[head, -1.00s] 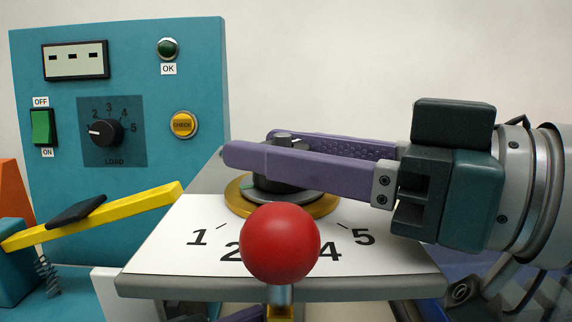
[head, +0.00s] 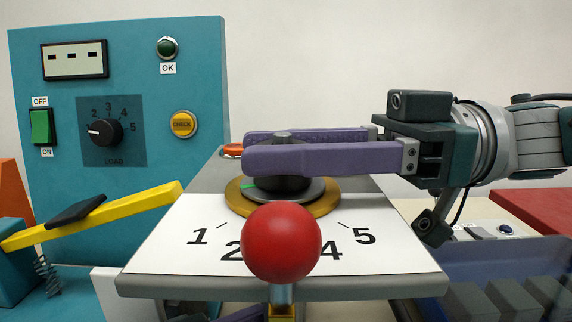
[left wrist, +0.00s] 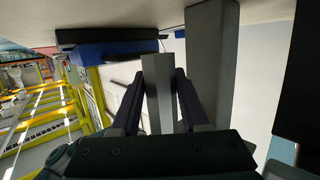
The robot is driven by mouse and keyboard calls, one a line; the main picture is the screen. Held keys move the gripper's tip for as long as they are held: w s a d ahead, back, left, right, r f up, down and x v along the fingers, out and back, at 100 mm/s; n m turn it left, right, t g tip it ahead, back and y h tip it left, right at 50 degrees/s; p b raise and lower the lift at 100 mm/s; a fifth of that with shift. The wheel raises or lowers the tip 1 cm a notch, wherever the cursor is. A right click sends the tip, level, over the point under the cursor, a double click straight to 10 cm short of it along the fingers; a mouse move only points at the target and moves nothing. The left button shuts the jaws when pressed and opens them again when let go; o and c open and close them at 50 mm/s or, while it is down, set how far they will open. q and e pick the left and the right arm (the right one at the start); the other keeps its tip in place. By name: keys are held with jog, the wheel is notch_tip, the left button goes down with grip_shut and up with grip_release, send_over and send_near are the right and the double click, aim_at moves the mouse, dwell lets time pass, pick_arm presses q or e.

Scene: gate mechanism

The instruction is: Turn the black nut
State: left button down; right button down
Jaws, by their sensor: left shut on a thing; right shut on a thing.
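The black nut (head: 284,184) sits on a grey disc with a green mark, on a gold ring (head: 238,203) above the white number plate. My right gripper (head: 246,149) reaches in from the right, with one purple finger in front of the nut and one behind it, shut on it. The near finger hides much of the nut. In the left wrist view my left gripper (left wrist: 158,92) is shut on a grey bar (left wrist: 158,105). A bit of purple at the bottom of the head view may be its finger, mostly hidden.
A red ball knob (head: 281,243) stands in front of the number plate (head: 385,262) and covers part of its numbers. A teal panel (head: 190,80) and a yellow lever (head: 120,210) are at left. A blue tray (head: 440,265) with grey blocks is at lower right.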

pick_arm(q)
jog(key=shift+s, duration=0.1)
pick_arm(e)
jog(key=shift+w+r+g, duration=0.1)
jog(key=shift+r+g, duration=0.05)
jog(key=shift+g, duration=0.15)
jog(key=c, duration=0.7)
grip_release()
jog(key=o, duration=0.4)
jog(key=d, duration=0.4)
jog(key=w+d, duration=0.1)
jog(key=d, duration=0.7)
jog(key=shift+w, duration=0.4)
pick_arm(q)
grip_release()
pick_arm(e)
notch_tip(320, 180, up, 10)
jog(key=shift+f, duration=0.1)
